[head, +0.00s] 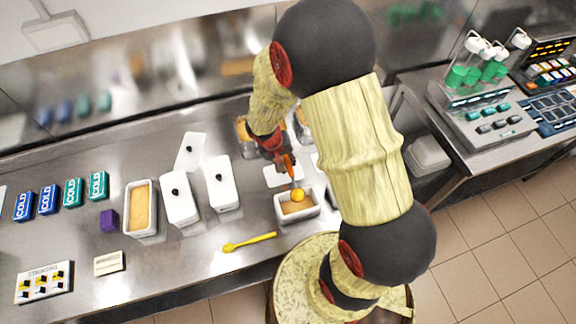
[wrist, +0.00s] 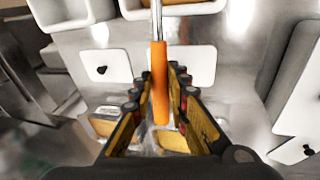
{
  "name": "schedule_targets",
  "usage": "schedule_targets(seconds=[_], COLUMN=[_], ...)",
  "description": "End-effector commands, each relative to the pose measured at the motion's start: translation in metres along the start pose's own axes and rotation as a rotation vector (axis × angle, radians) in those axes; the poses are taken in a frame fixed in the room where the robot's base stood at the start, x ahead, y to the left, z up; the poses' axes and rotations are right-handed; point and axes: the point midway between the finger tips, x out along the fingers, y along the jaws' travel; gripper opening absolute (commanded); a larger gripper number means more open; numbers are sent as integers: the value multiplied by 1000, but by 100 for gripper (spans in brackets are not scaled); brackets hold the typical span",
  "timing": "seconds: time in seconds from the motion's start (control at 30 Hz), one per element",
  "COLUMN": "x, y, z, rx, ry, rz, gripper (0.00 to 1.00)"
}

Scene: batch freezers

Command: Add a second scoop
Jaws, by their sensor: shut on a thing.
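My gripper (head: 283,163) is shut on the orange handle (wrist: 160,85) of a scoop, seen between the fingers in the wrist view. In the head view the scoop points down, and a round orange ball (head: 298,195) shows at its lower end. This ball is over a small white tub (head: 281,213) with tan-orange contents (head: 298,208). I cannot tell whether the ball touches the contents. An open long white pan (head: 129,225) with orange-tan contents stands to the left. The scoop's bowl is not clear in the wrist view.
White lidded containers (head: 180,200) (head: 222,187) stand left of the tub. A yellow spatula (head: 250,242) lies in front.

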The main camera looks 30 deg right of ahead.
Motion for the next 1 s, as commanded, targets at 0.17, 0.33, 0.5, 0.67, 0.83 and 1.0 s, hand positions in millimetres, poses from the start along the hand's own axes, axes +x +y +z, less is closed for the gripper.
schedule_targets(seconds=[0.17,0.33,0.5,0.67,0.83,1.0], x=[3,4,5,6,8,10], y=[-6,-12,-12,-15,-18,-22], z=[0,0,0,0,0,1], rx=[-16,-34,-38,-47,-59,-73], ry=[3,4,2,1,1,1], rz=[87,225,292,370,465,574], gripper=[0,0,0,0,0,0])
